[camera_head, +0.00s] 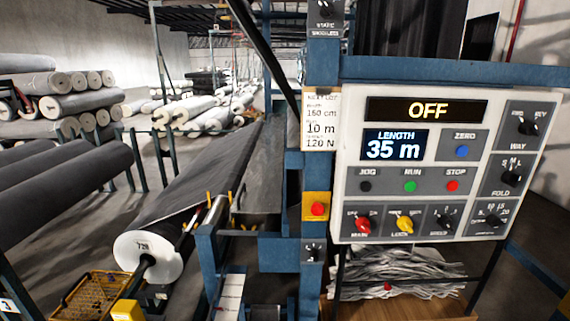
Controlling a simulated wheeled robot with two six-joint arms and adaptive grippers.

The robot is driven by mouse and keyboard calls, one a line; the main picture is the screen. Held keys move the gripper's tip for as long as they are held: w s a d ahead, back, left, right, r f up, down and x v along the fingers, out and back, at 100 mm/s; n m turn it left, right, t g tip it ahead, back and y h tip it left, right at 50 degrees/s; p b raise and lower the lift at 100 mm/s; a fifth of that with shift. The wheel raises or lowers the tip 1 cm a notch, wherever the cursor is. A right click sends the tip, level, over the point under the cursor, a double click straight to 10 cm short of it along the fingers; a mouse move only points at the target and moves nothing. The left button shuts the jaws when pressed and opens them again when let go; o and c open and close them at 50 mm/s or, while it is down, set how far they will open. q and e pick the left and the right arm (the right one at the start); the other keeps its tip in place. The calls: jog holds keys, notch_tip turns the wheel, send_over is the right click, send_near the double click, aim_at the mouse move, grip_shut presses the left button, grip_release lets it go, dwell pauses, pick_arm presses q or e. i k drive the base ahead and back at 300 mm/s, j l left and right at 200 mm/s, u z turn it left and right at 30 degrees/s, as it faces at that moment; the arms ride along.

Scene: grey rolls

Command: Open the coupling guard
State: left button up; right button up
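A yellow mesh cage (88,297), which looks like the coupling guard, is at the lower left of the head view. It lies just below the near end of the roll (148,256), whose white end face is marked 728. A dark shaft (140,277) runs from the roll's core down toward the cage. A yellow block (127,310) is at the cage's right, cut by the bottom edge. I cannot tell whether the guard is shut or raised. Neither of my grippers is in view.
A control panel (440,155) fills the right side; its displays read OFF and LENGTH 35 m. A red button on a yellow box (317,207) sits on the blue frame (285,253).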

aim_at(63, 302)
jog(key=j+u, duration=0.1)
jog(key=u, duration=0.7)
jog(key=i+j+u, duration=0.1)
jog(key=u, duration=0.65)
jog(key=i, duration=0.05)
